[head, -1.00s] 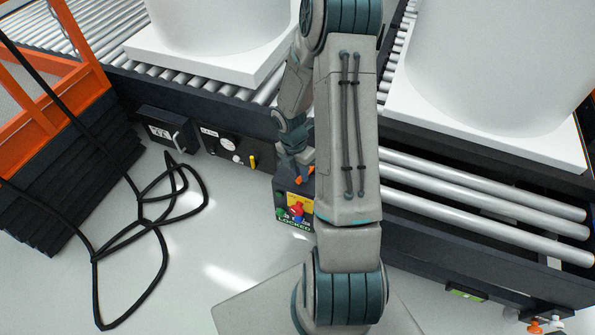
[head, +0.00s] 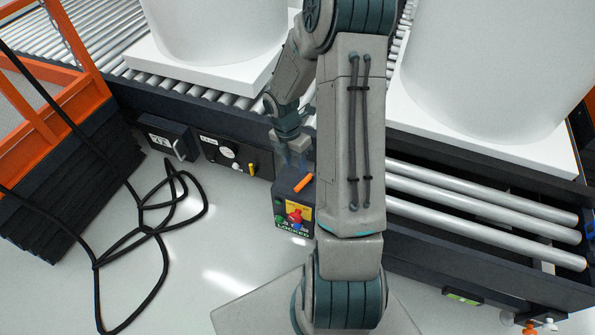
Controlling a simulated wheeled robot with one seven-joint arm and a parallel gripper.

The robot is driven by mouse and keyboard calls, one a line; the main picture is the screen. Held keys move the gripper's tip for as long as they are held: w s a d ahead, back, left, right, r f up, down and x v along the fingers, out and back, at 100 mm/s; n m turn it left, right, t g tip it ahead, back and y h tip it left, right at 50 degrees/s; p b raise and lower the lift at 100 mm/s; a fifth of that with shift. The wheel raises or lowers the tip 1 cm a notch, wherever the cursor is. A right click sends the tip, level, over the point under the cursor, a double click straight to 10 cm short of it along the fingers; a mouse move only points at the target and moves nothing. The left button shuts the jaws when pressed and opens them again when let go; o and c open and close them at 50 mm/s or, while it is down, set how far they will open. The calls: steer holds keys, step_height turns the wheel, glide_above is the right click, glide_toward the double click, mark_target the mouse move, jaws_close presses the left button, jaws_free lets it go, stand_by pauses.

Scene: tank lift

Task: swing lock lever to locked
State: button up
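The lock lever, with an orange handle (head: 303,183), sits on top of a small dark box (head: 284,202). The handle lies slanted, its right end pointing up and away. The box's front has a yellow plate, red, green and blue parts, and a sign reading LOCKED (head: 292,229). My gripper (head: 297,156) is just behind and above the box, pointing down, apart from the orange handle as far as I can see. Its fingers are small and blurred, so their opening is unclear. My arm hides the area right of the box.
A roller conveyor (head: 90,40) runs behind, carrying white tanks on white bases. A panel with a yellow switch (head: 252,169) and a grey-handled box (head: 168,136) are on its side. A black cable (head: 148,228) lies looped on the left floor. An orange frame (head: 50,80) stands left.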

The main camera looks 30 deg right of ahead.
steer(key=r, duration=0.3)
steer(key=w+r+p, duration=0.1)
steer(key=r, duration=0.1)
steer(key=shift+a+r, duration=0.2)
steer(key=shift+r, duration=0.05)
steer(key=s+a+r+m+t+p, duration=0.1)
steer(key=s+a+r+m+p, duration=0.3)
steer(key=r, duration=0.8)
steer(key=s+a+r+m+t+p, duration=0.2)
steer(key=s+a+r+m+p, duration=0.2)
steer(key=r+m, duration=0.7)
steer(key=s+a+r+m+t+p, duration=0.1)
steer(key=s+a+r+m+p, duration=0.3)
steer(key=r, duration=1)
steer(key=s+m+p, duration=0.3)
steer(key=s+p, duration=0.1)
steer(key=p, duration=0.1)
steer(key=shift+r+m+t+y+p, duration=0.25)
steer(key=shift+m+t+y+p, duration=0.05)
steer(key=shift+t+y+p, duration=0.1)
